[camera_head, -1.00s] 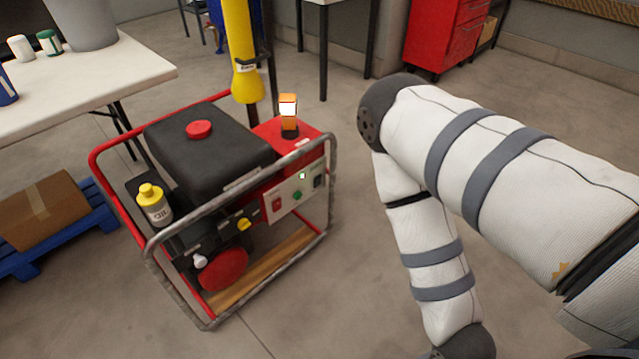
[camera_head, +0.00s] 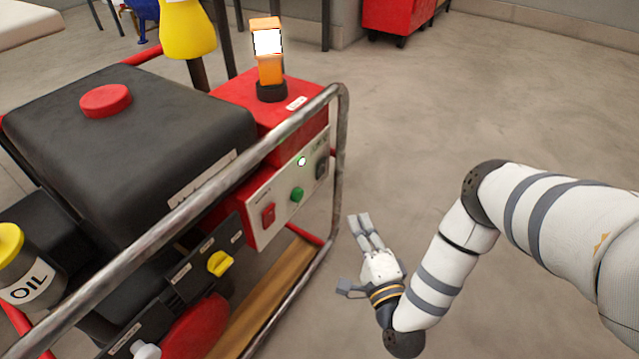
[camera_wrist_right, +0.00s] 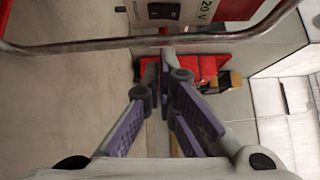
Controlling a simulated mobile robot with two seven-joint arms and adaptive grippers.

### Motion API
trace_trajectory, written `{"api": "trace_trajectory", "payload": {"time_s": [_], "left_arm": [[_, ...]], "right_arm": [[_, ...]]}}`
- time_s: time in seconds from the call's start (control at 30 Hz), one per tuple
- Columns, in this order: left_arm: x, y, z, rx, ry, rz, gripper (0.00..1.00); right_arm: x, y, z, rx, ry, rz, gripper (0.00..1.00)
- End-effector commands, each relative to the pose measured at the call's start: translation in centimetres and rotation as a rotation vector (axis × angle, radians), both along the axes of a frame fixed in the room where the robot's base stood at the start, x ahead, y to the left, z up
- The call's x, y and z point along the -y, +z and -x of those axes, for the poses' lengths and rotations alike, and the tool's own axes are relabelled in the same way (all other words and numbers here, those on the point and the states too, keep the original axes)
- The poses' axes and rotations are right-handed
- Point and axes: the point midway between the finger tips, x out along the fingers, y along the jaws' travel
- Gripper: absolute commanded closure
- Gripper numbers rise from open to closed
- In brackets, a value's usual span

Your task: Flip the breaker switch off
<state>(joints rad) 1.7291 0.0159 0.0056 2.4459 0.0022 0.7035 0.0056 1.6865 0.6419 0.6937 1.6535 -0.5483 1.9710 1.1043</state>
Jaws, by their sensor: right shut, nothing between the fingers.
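The switch's position is too small to tell. My right gripper (camera_head: 360,220) is shut and empty, right of the generator frame and apart from the panel. The red switch is not clearly seen there. My left gripper is not in view.
A grey tubular frame (camera_head: 344,130) runs around the generator, its bar passing in front of the panel. An orange lamp (camera_head: 268,62) glows on top. A yellow knob (camera_head: 220,263) and an oil bottle (camera_head: 26,268) are at the left. The floor at right is clear.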

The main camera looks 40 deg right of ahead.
Motion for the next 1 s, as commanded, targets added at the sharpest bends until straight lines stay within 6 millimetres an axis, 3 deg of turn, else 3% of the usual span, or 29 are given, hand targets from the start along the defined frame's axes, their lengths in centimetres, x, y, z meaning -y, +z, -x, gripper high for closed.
{"api": "trace_trajectory", "payload": {"time_s": [0.1, 0.5, 0.63, 1.0], "left_arm": [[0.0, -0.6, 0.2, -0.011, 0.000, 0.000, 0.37], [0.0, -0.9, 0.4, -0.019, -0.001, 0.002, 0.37], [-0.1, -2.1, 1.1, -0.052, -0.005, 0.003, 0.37], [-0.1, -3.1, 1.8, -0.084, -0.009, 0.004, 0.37]], "right_arm": [[1.2, 0.1, -0.2, 0.058, -0.028, -0.007, 1.00], [1.4, 0.3, -0.9, 0.064, -0.028, -0.009, 1.00], [2.2, 0.1, -2.9, 0.062, -0.028, -0.007, 1.00], [4.8, 1.1, -10.2, 0.063, -0.028, -0.009, 1.00]]}}
